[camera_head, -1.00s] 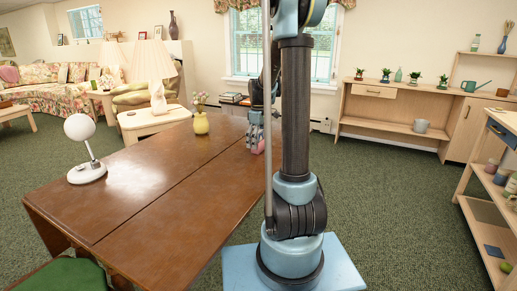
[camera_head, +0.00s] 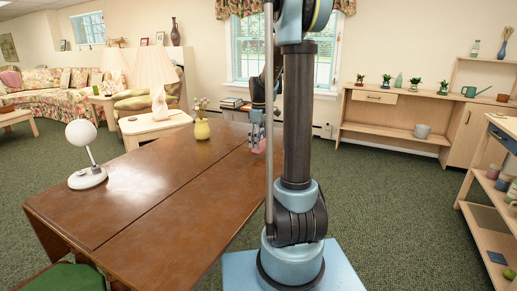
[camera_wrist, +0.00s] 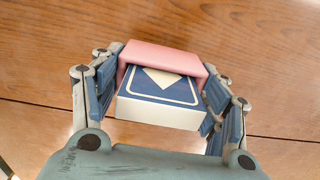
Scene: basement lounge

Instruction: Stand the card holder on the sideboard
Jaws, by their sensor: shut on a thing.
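The card holder (camera_wrist: 172,54) is pink, with a blue and white card deck (camera_wrist: 162,88) in it. In the wrist view my gripper (camera_wrist: 162,92) is shut on it, with a finger along each side. In the head view the pink holder (camera_head: 258,146) hangs below my gripper (camera_head: 258,133) at the table's far right edge, partly hidden by my arm. I cannot tell whether it touches the tabletop. A light-wood sideboard (camera_head: 374,97) stands against the back wall at right.
The brown table (camera_head: 165,175) bears a white globe lamp (camera_head: 84,155) and a yellow vase (camera_head: 202,130). Several small plants and a green watering can (camera_head: 473,91) stand along the sideboard top. A shelf unit (camera_head: 497,160) is at far right. Green carpet (camera_head: 400,200) is clear between.

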